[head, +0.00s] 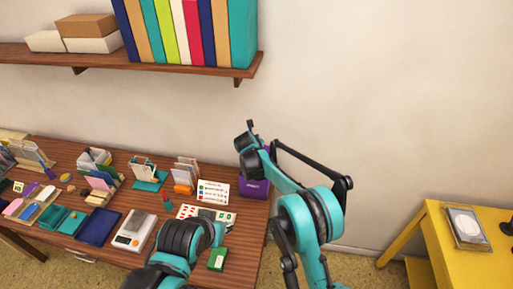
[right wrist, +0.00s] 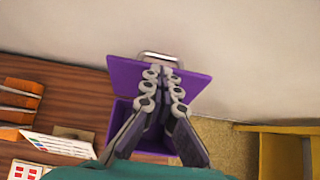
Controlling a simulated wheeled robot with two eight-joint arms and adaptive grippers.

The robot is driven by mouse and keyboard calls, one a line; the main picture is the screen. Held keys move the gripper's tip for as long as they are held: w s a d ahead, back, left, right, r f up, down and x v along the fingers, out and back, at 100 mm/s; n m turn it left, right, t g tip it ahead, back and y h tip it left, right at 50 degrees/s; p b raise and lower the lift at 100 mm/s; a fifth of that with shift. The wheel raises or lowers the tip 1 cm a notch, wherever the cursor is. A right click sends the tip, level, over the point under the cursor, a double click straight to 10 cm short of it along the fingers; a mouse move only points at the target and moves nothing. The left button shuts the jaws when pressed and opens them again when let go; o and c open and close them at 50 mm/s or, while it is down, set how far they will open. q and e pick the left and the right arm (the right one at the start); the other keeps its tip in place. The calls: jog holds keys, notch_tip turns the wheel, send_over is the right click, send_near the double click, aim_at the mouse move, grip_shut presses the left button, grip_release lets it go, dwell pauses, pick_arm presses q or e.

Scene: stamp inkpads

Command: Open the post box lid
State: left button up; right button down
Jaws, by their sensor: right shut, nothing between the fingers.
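The purple post box (head: 254,189) stands at the right end of the wooden table, partly hidden behind my right arm in the head view. In the right wrist view its lid (right wrist: 190,84) is a flat purple panel with a pale metal handle (right wrist: 158,57) at the far edge. The lid looks raised and tilted above the box body (right wrist: 120,121), with a dark gap showing below it. My right gripper (right wrist: 162,73) is shut and empty, its fingertips over the lid close to the handle. Contact cannot be told.
A card (head: 213,192), a calculator-like scale (head: 134,231) and a green pad (head: 217,259) lie on the table left of the box. A yellow table (head: 432,232) stands at the right. A shelf (head: 180,75) with books hangs above.

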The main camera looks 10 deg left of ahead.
dwell(0.4)
jog(key=v, duration=1.2)
jog(key=s+d+r+m+b, duration=0.1)
jog(key=s+d+r+m, duration=0.1)
jog(key=s+d+m, duration=0.4)
jog(key=s+d+r+m+g+b, duration=0.1)
jog(key=s+d+m+b, duration=0.15)
jog(key=d+m, duration=0.45)
jog(key=s+d+r+m, duration=0.25)
jog(key=s+d, duration=0.25)
jog(key=d, duration=0.4)
jog(key=s+d+f+m+b, duration=0.1)
jog(key=s+d+f+m, duration=0.2)
jog(key=s+m, duration=0.3)
jog(key=s+d+f+m+b, duration=0.1)
jog(key=s+d+f+m, duration=0.3)
jog(key=s+m, duration=0.3)
jog(key=s+d+f+m+g+b, duration=0.1)
jog(key=s+d+f+m+b, duration=0.1)
jog(key=s+d+m, duration=0.3)
jog(key=s+f+m, duration=0.1)
jog(key=s+m, duration=0.1)
jog(key=s, duration=0.2)
jog(key=shift+s+f, duration=0.15)
jog(key=shift+s, duration=0.1)
jog(key=shift+m, duration=0.25)
